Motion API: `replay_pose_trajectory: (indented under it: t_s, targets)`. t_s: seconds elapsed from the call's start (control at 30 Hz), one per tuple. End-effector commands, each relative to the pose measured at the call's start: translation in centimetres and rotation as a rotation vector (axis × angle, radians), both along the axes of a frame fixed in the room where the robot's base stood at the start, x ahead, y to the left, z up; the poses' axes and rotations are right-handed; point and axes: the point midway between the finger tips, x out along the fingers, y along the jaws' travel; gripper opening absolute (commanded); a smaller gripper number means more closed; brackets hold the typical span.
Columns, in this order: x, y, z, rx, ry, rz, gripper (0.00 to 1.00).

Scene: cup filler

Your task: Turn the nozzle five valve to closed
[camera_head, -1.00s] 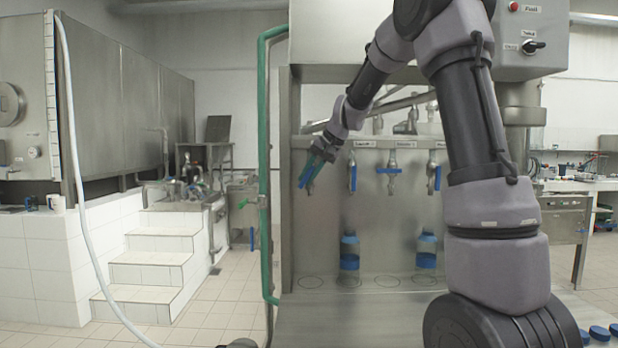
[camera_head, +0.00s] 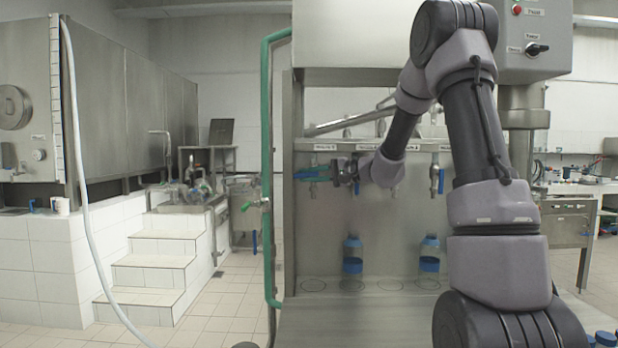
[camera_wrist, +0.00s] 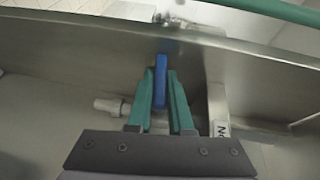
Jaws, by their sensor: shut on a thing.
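The valve at the far left of the nozzle row has a blue lever (camera_wrist: 160,80), seen between my gripper's two green fingers in the wrist view. My gripper (camera_head: 302,173) is shut on this lever in front of the leftmost nozzle. Its fingers lie about level and point left. The fingers also show in the wrist view (camera_wrist: 160,88). In the head view my fingers and wrist cover most of the lever. A label above the nozzle (camera_head: 325,147) is too small to read; the wrist view shows only the start of its text.
A nozzle to the right has a blue lever (camera_head: 441,181) hanging down; my forearm hides part of the row. Two bottles with blue bands, one left (camera_head: 352,255) and one right (camera_head: 429,254), stand on the filler shelf. A green pipe (camera_head: 266,180) runs upright just left of the filler.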

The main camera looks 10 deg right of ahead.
Motion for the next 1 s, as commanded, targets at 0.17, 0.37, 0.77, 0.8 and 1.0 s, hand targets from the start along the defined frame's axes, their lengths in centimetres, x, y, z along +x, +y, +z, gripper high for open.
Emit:
replay_pose_trajectory:
  t_s: [0.17,0.37,0.77,0.8,1.0]
  targets:
    - [-0.08,0.04,-0.09,0.078,-0.011,0.002,0.00]
    - [-0.08,0.08,0.01,0.123,-0.021,0.003,0.00]
    - [-0.11,0.15,0.07,0.137,-0.023,0.005,0.00]
    - [-0.11,0.16,0.07,0.137,-0.023,0.005,0.00]
    - [-0.10,0.15,0.10,0.137,-0.024,0.004,0.49]
